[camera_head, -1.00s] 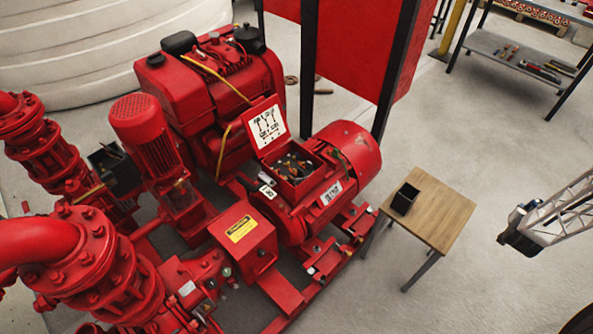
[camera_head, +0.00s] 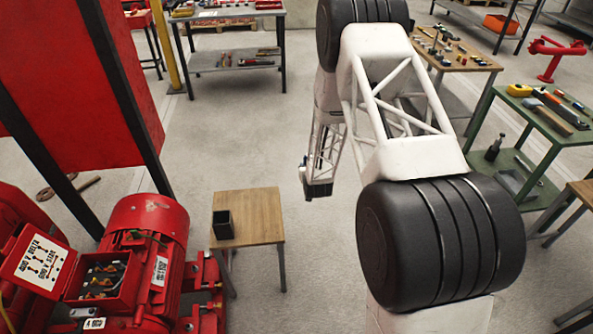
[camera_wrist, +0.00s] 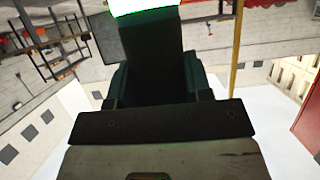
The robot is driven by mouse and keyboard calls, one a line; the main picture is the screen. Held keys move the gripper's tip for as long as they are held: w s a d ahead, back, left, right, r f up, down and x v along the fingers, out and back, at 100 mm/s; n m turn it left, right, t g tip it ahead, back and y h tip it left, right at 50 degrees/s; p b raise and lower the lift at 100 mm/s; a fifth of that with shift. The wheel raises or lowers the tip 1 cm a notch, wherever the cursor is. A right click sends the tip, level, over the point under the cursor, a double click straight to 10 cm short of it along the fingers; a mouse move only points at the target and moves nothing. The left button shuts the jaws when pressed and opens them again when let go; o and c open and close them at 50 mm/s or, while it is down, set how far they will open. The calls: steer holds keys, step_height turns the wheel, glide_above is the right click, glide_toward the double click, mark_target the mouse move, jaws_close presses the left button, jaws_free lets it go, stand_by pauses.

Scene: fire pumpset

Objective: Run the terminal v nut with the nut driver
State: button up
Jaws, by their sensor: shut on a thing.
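The open red terminal box (camera_head: 103,279) on the motor shows at the lower left of the head view, with small terminals inside. The terminal v nut is too small to tell apart. My gripper (camera_head: 317,188) hangs over the floor to the right of the small wooden table, well away from the box. In the wrist view my gripper (camera_wrist: 155,78) is shut on a dark, upright thing (camera_wrist: 150,45) with a bright green-white end at the top edge. I cannot tell whether this thing is the nut driver.
A small wooden table (camera_head: 262,218) with a black open bin (camera_head: 223,224) stands beside the red motor (camera_head: 148,225). A dark post (camera_head: 122,80) rises behind the motor. Benches with tools stand at the back and right. Floor between table and back bench is clear.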

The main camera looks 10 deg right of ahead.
steer(key=s+a+r+n+g+y, duration=0.1)
steer(key=s+a+r+n+y, duration=0.15)
steer(key=a, duration=1.15)
steer(key=s+a+r+n+y, duration=0.2)
steer(key=s+a+r, duration=0.1)
steer(key=a, duration=1)
steer(key=s+a+r+n+g+y, duration=0.1)
steer(key=s+a+r+n+y, duration=0.15)
steer(key=a, duration=1.15)
steer(key=s+a+r+n+g+y, duration=0.1)
steer(key=s+a+r+n+g, duration=0.1)
steer(key=s+a, duration=0.7)
steer(key=s+a+r+n+g+y, duration=0.2)
steer(key=s+a+r, duration=0.2)
steer(key=s+a, duration=0.6)
steer(key=s+a+r+n+g+y, duration=0.1)
steer(key=s+a+r, duration=0.3)
steer(key=s+a, duration=0.6)
steer(key=a+n+y, duration=0.1)
steer(key=a, duration=0.2)
steer(key=shift+a+g, duration=0.35)
steer(key=shift+g, duration=0.05)
